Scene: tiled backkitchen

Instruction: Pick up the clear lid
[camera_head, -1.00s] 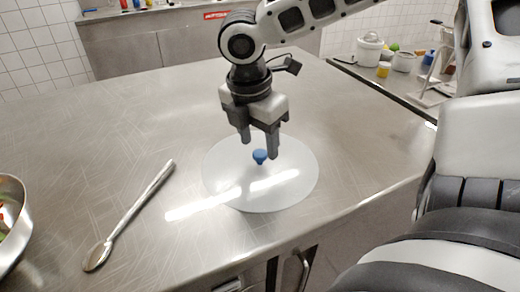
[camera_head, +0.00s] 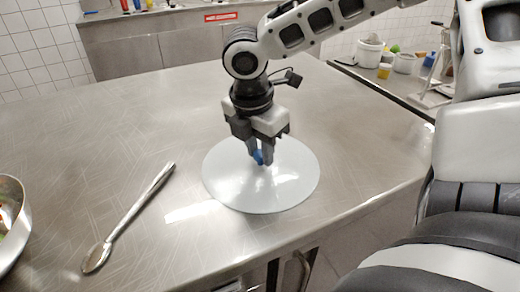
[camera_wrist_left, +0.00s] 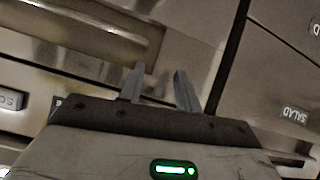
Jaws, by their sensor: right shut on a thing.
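The clear lid (camera_head: 225,180) is a round, see-through disc with a blue knob (camera_head: 257,157) at its middle. In the head view it lies flat on the steel table near its front edge. My right gripper (camera_head: 260,158) points down over the lid's middle and is shut on the blue knob, which its fingers partly hide. The lid looks still level with the table top. My left gripper (camera_wrist_left: 158,88) shows only in the left wrist view. Its two fingers are apart with nothing between them, in front of drawer fronts.
A long metal spoon (camera_head: 130,217) lies left of the lid. A metal bowl (camera_head: 12,220) with food stands at the left edge. The steel table (camera_head: 130,120) is clear behind them. A side counter (camera_head: 395,85) with containers stands at the back right.

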